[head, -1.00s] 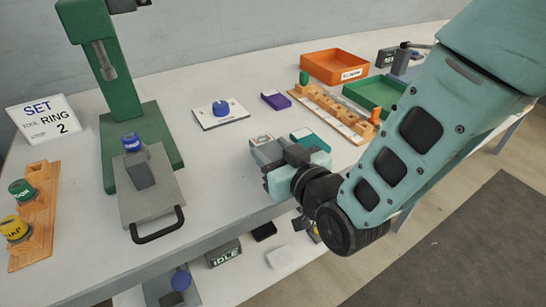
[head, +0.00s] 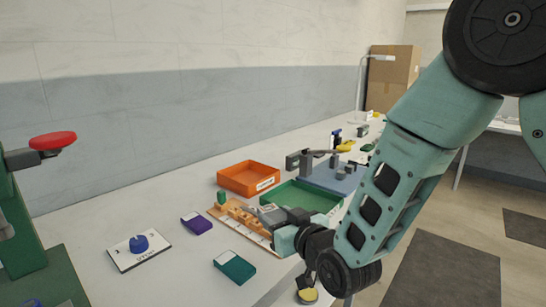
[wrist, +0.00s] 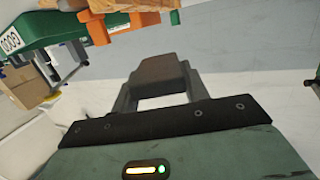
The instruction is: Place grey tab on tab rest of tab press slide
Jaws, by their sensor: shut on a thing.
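My gripper (head: 272,222) is in the air in front of the near end of the wooden rack and the green tray in the head view. In the wrist view its two fingers (wrist: 160,88) are shut on a dark grey-brown block, which I take as the grey tab (wrist: 158,70). A small press with a grey lever on a blue-grey base (head: 325,178) stands beyond the green tray. I take it as the tab press. Its slide and tab rest are too small to make out.
The wooden rack (head: 240,222), green tray (head: 313,199) and orange tray (head: 249,178) lie near my gripper. A teal box (head: 234,267), purple box (head: 196,223) and white plate with a blue knob (head: 140,251) lie left. A green press (head: 25,230) stands far left.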

